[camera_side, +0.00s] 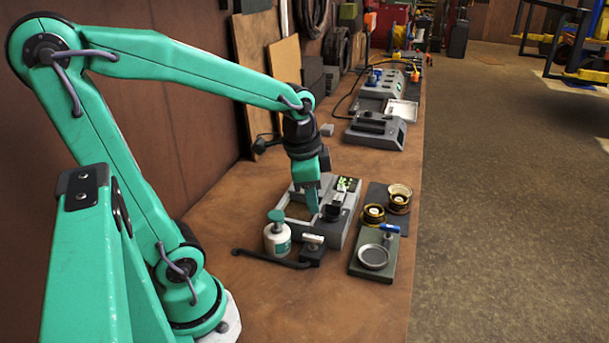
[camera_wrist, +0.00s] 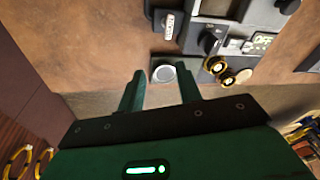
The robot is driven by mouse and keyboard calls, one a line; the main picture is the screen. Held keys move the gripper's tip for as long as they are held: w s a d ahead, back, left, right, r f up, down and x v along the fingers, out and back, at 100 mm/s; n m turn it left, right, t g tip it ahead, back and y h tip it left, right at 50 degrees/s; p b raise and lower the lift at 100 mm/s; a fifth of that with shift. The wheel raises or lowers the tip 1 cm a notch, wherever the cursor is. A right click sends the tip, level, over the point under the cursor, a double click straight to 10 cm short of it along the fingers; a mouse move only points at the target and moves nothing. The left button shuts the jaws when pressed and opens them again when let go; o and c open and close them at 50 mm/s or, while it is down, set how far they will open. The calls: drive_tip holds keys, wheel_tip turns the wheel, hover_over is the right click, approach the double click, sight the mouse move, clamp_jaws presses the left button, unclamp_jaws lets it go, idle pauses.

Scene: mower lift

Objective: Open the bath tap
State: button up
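Two lever fittings stand on the bench in the side view, and I cannot tell for sure which is the bath tap. One is a dark block with a white lever (camera_side: 313,239) and a long black spout (camera_side: 270,258). The other is a blue lever (camera_side: 390,228) on a green plate (camera_side: 370,258), beside a round grey dish (camera_side: 373,256). My gripper (camera_side: 312,208) points down over the grey tray unit, left of a black knob (camera_side: 332,212). In the wrist view my gripper (camera_wrist: 161,72) has its fingers apart, with a silver disc (camera_wrist: 163,74) seen beyond them.
A white bottle with a green top (camera_side: 277,238) stands beside the spout. Brass rings (camera_side: 373,213) sit right of the grey tray unit (camera_side: 342,242). A grey device (camera_side: 376,131) stands farther back.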

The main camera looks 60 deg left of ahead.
sight(313, 236)
drive_tip(key=a+f+m, duration=0.1)
drive_tip(key=f, duration=0.1)
drive_tip(key=w+a+f+m+g, duration=0.1)
drive_tip(key=f, duration=0.1)
drive_tip(key=w+a+f+m+g, duration=0.1)
drive_tip(key=shift+w+a+f+m, duration=0.15)
drive_tip(key=shift+a+f+m, duration=0.15)
drive_tip(key=shift+a+f, duration=0.1)
drive_tip(key=shift+f, duration=3.85)
clamp_jaws()
